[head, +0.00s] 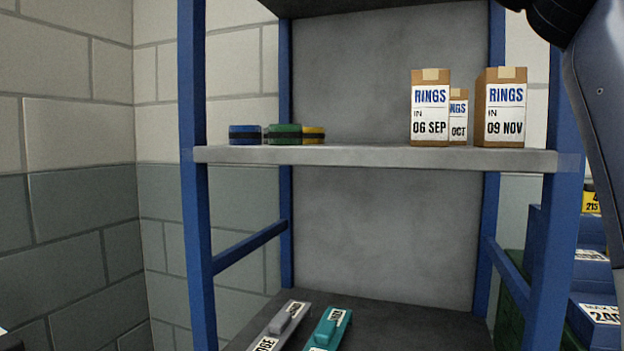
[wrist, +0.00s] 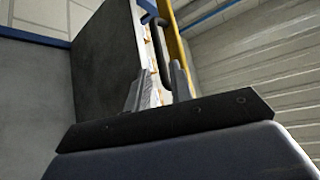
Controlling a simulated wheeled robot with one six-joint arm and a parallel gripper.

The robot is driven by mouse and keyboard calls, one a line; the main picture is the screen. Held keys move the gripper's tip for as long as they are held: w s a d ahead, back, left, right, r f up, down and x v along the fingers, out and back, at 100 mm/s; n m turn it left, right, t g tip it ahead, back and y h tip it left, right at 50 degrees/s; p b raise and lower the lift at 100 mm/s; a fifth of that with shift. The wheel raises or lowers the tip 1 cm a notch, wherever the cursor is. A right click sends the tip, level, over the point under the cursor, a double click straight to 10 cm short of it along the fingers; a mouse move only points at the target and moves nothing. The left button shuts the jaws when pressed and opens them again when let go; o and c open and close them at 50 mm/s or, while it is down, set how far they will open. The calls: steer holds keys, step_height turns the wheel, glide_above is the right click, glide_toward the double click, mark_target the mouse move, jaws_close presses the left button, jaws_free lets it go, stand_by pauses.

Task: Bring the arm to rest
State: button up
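My gripper (wrist: 160,70) shows in the wrist view, pointing up and away from the camera. Its two grey fingers stand apart, and I see nothing held between them. Behind them are a dark panel (wrist: 105,65) with a pale, orange-flecked edge and a yellow post. Part of my arm (head: 600,100) runs down the right edge of the head view. My gripper is outside that view.
A blue-framed rack has a grey shelf (head: 370,157) with ring cartons (head: 430,108) and blue, green and yellow round items (head: 285,134). Grey and teal tools (head: 328,330) lie on the lower shelf. Blue labelled bins (head: 597,270) stand at right. A block wall (head: 70,200) is at left.

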steer(key=p+x, duration=0.4)
steer(key=x, duration=0.4)
steer(key=shift+w+a+r+p, duration=0.1)
steer(key=shift+a+r+p, duration=0.2)
steer(key=shift+p, duration=0.1)
